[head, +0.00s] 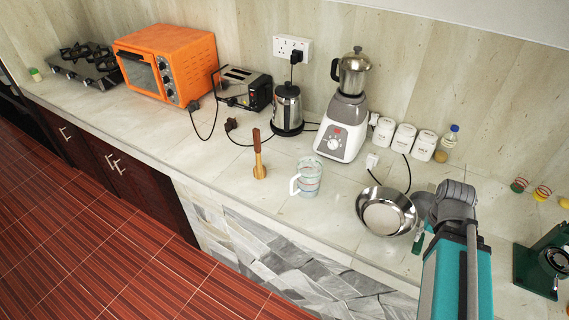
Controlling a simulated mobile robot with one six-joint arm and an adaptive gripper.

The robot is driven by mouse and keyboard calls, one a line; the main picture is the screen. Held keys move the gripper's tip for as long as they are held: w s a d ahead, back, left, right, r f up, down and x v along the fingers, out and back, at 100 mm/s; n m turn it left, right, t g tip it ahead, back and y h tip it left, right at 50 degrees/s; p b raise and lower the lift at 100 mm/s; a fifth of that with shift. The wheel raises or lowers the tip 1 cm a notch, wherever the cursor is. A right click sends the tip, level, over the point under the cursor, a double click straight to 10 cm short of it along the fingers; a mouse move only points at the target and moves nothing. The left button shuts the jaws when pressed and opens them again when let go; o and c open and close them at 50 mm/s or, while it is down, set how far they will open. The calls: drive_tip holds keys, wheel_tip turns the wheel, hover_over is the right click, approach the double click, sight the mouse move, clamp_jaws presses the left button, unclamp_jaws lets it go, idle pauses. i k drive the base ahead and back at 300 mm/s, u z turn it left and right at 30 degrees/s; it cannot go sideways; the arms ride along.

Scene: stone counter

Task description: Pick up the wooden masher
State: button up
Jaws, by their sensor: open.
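The wooden masher (259,157) stands upright on the stone counter (215,157), with a darker brown handle above a pale wooden head. Nothing touches it. My gripper (418,240) is only partly visible beside my teal and grey arm at the right, close to the metal pan. It is open, well to the right of the masher and apart from it. Its fingers are mostly hidden.
A glass mug (309,178) stands just right of the masher, with a metal pan (386,212) farther right. A kettle (288,108), toaster (243,87), orange oven (168,62) and blender (343,125) stand behind. Black cords lie behind the masher. The counter to its left is clear.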

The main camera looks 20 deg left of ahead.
sight(258, 170)
drive_tip(key=u, duration=1.35)
